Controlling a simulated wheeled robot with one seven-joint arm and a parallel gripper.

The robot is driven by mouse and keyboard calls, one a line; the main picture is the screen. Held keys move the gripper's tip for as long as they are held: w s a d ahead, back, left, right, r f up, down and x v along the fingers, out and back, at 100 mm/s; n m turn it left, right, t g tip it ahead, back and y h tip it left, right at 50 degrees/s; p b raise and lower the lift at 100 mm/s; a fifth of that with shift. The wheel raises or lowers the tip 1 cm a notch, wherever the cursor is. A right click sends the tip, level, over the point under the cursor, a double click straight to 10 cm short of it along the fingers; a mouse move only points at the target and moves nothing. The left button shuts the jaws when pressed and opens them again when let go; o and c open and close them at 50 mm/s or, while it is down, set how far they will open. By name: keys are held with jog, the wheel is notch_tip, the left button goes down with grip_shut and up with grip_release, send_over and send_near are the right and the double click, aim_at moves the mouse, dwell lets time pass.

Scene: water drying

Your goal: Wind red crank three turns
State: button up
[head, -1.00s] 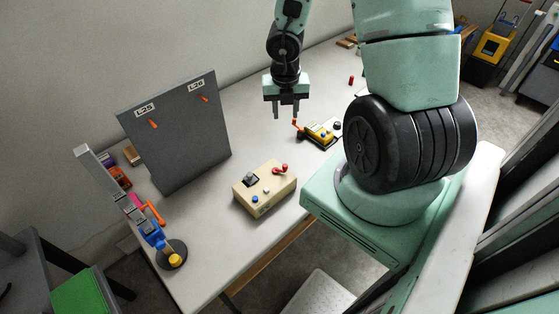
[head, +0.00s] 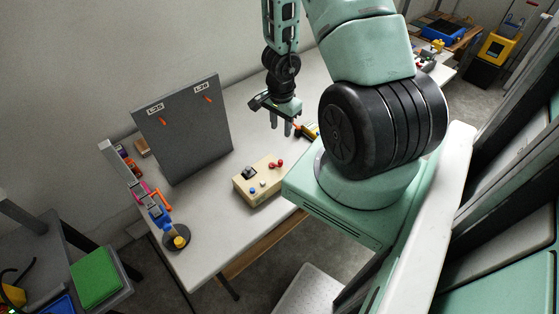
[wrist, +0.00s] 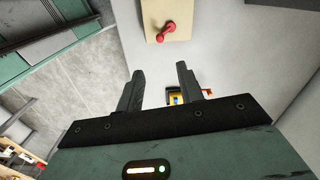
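The red crank (head: 278,163) sits on the top right part of a beige box (head: 250,184) on the table. In the wrist view the red crank (wrist: 168,28) shows at the top centre, on the beige box (wrist: 154,8), beyond the fingertips. My gripper (head: 285,131) is above the table, behind and a little above the box in the head view. Its two fingers are apart with nothing between them, as the wrist view shows at my gripper (wrist: 160,72). It does not touch the crank.
A grey upright panel (head: 190,135) with orange hooks stands behind the box at left. A stand with a blue part and orange handle (head: 163,205) is at front left. A yellow device (head: 310,131) lies behind my gripper, partly hidden. The table between panel and box is clear.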

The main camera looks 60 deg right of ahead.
aim_at(281, 161)
notch_tip(281, 161, down, 14)
jog(key=b, duration=0.8)
jog(key=shift+f, duration=1.2)
jog(key=shift+c, duration=0.4)
grip_shut()
